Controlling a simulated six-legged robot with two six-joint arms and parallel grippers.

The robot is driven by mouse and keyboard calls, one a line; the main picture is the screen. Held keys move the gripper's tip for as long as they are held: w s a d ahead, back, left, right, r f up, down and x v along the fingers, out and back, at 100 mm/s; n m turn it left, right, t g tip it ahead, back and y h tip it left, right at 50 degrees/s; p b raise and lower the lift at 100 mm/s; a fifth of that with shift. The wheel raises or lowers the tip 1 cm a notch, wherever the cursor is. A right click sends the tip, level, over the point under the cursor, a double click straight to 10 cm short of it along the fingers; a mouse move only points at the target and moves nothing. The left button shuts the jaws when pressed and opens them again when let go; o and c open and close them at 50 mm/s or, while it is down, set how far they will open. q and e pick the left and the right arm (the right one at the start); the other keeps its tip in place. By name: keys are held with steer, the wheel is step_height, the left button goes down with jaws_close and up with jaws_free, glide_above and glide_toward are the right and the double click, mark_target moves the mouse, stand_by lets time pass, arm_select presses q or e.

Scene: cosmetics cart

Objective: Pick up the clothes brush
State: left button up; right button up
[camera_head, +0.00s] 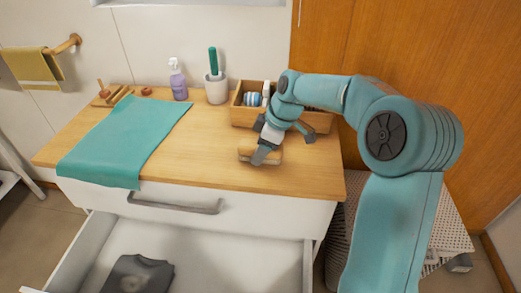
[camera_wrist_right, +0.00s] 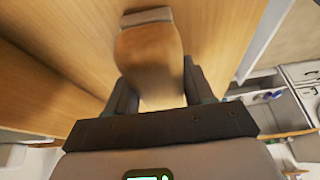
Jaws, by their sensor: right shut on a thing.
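The clothes brush (camera_wrist_right: 150,55) has a rounded wooden body with a pale grey end in the right wrist view. In the head view the brush (camera_head: 246,154) shows low at the front of the wooden cart top, partly covered by a finger. My right gripper (camera_head: 284,146) reaches down over it from the right. In the wrist view the right gripper (camera_wrist_right: 158,80) has one finger on each side of the brush and is shut on it. I cannot tell whether the brush still touches the top. My left gripper is not in view.
A wooden box (camera_head: 319,121) with a striped roll stands just behind the gripper. A grey cup (camera_head: 216,90) holds a green-handled item beside a purple bottle (camera_head: 178,82). A teal cloth (camera_head: 125,140) covers the left. An open drawer (camera_head: 215,262) juts out below, with dark folded clothing.

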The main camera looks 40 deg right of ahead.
steer(key=shift+r+p, duration=0.35)
steer(key=shift+r, duration=0.2)
step_height(320, 180, up, 19)
steer(key=p, duration=0.4)
steer(key=shift+r, duration=0.2)
steer(key=shift+o, duration=1)
steer(key=shift+f, duration=0.1)
